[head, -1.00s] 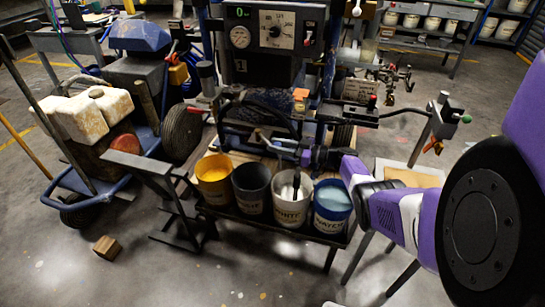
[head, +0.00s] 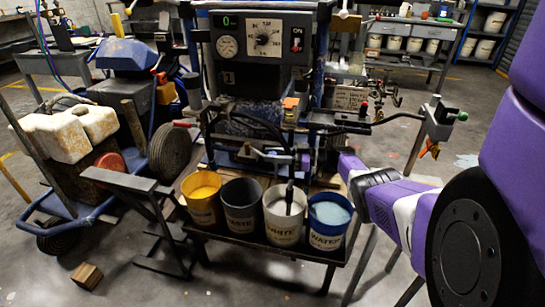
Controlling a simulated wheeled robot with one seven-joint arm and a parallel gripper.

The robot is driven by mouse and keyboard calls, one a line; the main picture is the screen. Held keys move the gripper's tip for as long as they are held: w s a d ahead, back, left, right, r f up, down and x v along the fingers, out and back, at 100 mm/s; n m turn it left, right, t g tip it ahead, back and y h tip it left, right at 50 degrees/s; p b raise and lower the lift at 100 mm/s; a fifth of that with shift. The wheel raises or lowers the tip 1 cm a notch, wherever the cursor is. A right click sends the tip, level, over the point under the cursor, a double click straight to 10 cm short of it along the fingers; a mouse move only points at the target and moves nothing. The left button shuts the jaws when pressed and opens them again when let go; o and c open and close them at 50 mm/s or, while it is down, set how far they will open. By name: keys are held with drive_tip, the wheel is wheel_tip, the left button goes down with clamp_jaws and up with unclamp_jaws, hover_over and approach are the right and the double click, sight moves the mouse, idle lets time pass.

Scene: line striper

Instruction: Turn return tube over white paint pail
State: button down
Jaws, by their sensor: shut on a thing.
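The white paint pail (head: 284,229) stands on a low bench, third from the left in a row of pails. A dark, upright tube end (head: 289,192), which looks like the return tube, shows at its mouth. My purple arm reaches in from the right. My gripper (head: 302,163) is at the machine's front, just above and behind the white pail, shut on what looks like the return tube. The jaws are small and dark here, and the exact grip is hard to see.
A yellow-paint pail (head: 201,203) and a dark waste pail (head: 241,210) stand left of the white one. A blue water pail (head: 328,224) stands right, close under my arm. The striper's control panel (head: 263,38) rises behind. A wooden block (head: 87,276) lies on the floor.

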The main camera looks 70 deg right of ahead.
drive_tip(key=shift+d+r, duration=0.1)
drive_tip(key=c, duration=1.1)
unclamp_jaws()
drive_tip(key=shift+s, duration=0.15)
drive_tip(key=v, duration=0.7)
drive_tip(key=shift+s+b, duration=0.25)
drive_tip(key=shift+b, duration=0.05)
